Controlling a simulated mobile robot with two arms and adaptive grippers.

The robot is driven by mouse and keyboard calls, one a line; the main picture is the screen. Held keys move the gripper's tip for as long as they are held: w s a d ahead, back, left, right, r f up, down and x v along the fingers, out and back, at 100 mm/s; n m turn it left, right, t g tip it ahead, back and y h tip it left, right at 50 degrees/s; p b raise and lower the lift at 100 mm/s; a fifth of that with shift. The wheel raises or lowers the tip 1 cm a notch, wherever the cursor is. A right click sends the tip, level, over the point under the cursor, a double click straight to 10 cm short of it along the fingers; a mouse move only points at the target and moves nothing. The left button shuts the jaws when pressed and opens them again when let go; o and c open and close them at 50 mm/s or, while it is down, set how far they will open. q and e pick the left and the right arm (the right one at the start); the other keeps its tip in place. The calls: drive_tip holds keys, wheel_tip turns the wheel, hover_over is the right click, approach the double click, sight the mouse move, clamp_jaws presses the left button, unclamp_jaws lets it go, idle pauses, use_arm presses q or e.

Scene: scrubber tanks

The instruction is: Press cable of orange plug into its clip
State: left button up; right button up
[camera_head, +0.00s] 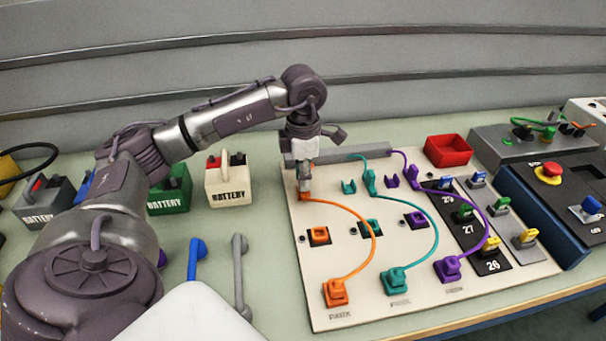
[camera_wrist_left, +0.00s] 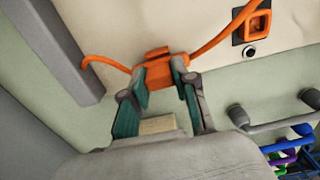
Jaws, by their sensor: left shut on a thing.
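The orange plug (camera_head: 337,292) sits near the front left of the white board (camera_head: 325,268). Its orange cable (camera_head: 374,236) curves up the board to my left gripper (camera_head: 304,192). In the left wrist view the left gripper (camera_wrist_left: 162,84) is shut on an orange block on the cable (camera_wrist_left: 158,62). The cable (camera_wrist_left: 222,48) runs out on both sides of the block, one end towards a grey bar (camera_wrist_left: 62,45). I cannot tell the orange clip from this block, nor whether the cable is seated in it. My right gripper is not in view.
Right of my gripper are an empty teal clip (camera_head: 349,187) and a purple clip (camera_head: 391,181), with teal and purple cables close by. An orange socket (camera_head: 319,236) lies in front. A red bin (camera_head: 448,150) stands behind; battery boxes (camera_head: 229,186) stand left.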

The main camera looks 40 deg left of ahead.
use_arm(q)
drive_tip(key=shift+f+b, duration=0.45)
drive_tip(key=shift+f, duration=0.25)
drive_tip(key=o, duration=1)
drive_tip(key=shift+o, duration=0.5)
drive_tip(key=o, duration=0.4)
wheel_tip(320, 180, up, 8)
drive_tip(key=p, duration=0.6)
drive_tip(key=shift+r, duration=0.25)
